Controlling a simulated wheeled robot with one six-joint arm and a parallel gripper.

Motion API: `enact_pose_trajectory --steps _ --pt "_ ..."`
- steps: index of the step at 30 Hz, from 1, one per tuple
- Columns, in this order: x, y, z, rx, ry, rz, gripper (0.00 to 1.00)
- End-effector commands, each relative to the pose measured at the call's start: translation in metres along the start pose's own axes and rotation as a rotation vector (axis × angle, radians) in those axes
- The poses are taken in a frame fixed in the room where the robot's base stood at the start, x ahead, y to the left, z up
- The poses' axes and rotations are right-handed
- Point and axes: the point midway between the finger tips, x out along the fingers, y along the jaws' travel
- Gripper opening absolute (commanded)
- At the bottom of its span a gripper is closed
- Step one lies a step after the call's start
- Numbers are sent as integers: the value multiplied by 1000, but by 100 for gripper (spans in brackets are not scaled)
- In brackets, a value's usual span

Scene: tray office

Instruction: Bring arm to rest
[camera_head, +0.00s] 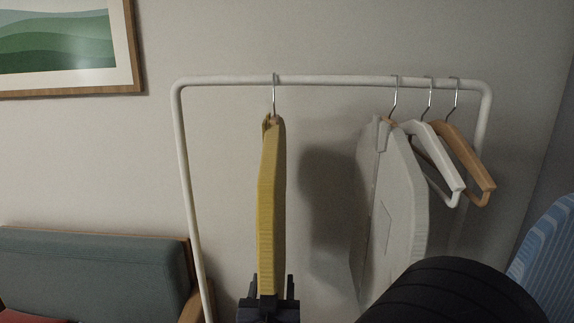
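My gripper (271,281) is at the bottom of the view, left of centre, with its dark fingers pointing up. The fingers stand apart, one on each side of the lower part of a yellow garment (267,205). A gap shows between the garment and the right finger, so the gripper looks open. The garment hangs edge-on from a metal hook (274,95) on the white rail (330,82). Its bottom end is hidden or cut off near the gripper. My dark arm link fills the bottom right.
On the rail's right hang a pale grey garment (400,215), a white hanger (432,155) and a wooden hanger (466,158). A teal-backed bench (95,265) stands at lower left. A blue striped thing (550,255) is at the right edge. A framed picture (65,45) hangs upper left.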

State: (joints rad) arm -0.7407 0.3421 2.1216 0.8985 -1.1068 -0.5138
Motion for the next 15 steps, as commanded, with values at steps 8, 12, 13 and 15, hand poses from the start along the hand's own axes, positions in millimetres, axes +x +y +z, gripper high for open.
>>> enact_pose_trajectory --steps 8,12,13,15 --pt "26 0 -10 1 0 -1 54" --pt "26 0 -12 0 -1 -1 54" --pt "26 0 -13 0 -1 -1 54" --pt "26 0 -12 0 -1 -1 54"
